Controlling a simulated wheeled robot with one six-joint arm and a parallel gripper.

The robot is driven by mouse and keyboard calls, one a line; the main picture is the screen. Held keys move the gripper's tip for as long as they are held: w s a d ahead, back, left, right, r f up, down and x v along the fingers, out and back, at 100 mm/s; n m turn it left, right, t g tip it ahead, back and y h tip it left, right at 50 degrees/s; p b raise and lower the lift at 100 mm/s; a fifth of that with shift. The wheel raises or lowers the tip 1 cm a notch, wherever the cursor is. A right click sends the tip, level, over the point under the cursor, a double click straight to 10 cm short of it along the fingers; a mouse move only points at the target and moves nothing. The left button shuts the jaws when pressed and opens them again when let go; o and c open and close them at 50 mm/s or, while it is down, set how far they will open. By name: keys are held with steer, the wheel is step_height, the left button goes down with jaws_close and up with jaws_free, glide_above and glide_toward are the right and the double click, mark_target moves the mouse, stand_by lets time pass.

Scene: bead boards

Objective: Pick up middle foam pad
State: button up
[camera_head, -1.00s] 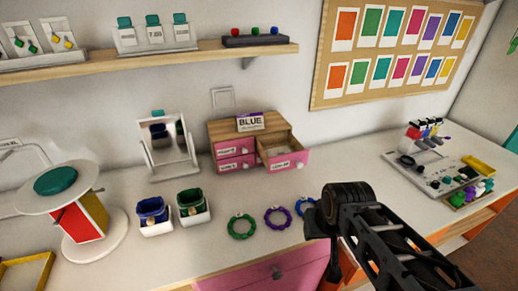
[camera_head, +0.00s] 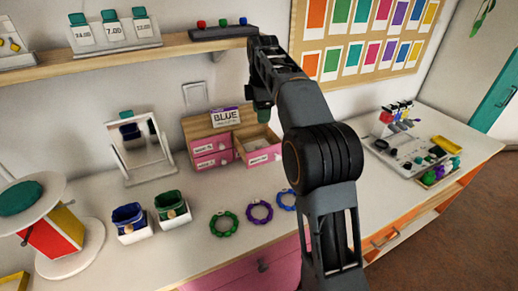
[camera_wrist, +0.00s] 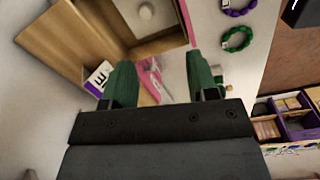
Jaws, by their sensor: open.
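My gripper (camera_head: 262,112) is raised over the small wooden drawer box (camera_head: 194,127), near its open right drawer (camera_head: 262,156). In the wrist view its two green fingers (camera_wrist: 160,82) are apart, with nothing held between them. The drawer's pink front lies beyond the fingers in that view. No foam pad can be made out for certain in either view. Three teal-topped price cards (camera_head: 111,27) stand on the shelf.
Green (camera_head: 223,224), purple (camera_head: 260,212) and blue (camera_head: 287,200) bracelets lie before the drawer box. A mirror (camera_head: 140,147) and two bead bins (camera_head: 173,209) are left. A tool board (camera_head: 405,151) is right. A wooden shelf (camera_head: 150,53) hangs above.

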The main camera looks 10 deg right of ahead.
steer(key=w+n, duration=0.2)
steer(key=b, duration=0.2)
glide_above(259, 144)
steer(key=shift+n, duration=0.3)
steer(key=f, duration=0.7)
steer(key=shift+s+f, duration=0.3)
steer(key=shift+f, duration=0.1)
steer(key=shift+w+a+f+b, duration=0.1)
steer(key=shift+w+f+b, duration=0.05)
steer(key=shift+f, duration=1.45)
steer(key=shift+w+f+b, duration=0.1)
steer(key=shift+f+b, duration=0.05)
steer(key=shift+f, duration=1.45)
steer(key=shift+c, duration=0.2)
jaws_close()
